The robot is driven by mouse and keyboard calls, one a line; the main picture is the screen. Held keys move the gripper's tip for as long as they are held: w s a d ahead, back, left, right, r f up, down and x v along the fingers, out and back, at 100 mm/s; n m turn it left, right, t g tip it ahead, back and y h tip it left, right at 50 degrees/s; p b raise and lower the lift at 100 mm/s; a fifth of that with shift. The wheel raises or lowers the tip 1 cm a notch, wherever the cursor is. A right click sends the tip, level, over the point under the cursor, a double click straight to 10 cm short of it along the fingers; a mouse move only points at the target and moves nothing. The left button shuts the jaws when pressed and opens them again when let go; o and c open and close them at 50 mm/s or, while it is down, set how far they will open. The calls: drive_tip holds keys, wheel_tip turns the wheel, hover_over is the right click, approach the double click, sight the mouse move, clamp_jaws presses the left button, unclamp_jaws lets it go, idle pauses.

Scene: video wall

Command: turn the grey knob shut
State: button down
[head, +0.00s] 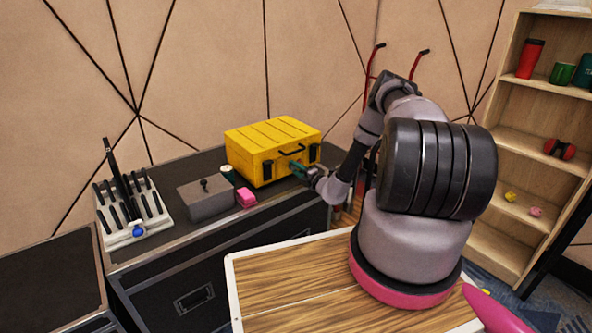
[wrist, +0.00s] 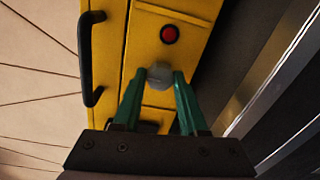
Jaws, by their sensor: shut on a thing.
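The grey knob (wrist: 159,76) sits on the front of a yellow case, below a red round button (wrist: 170,34) in the wrist view. The yellow case (head: 270,143) stands on a dark cabinet in the head view. My gripper (wrist: 159,80) has its two green fingers on either side of the knob, shut on it. In the head view my gripper (head: 297,170) reaches the right part of the case's front, and the knob is too small to make out there. The knob's turn angle cannot be told.
A black handle (wrist: 88,58) sticks out from the case. A wooden shelf (head: 497,190) stands at right.

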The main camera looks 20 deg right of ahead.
idle(0.4)
drive_tip(key=shift+c, duration=2.2)
unclamp_jaws()
drive_tip(key=v, duration=1.1)
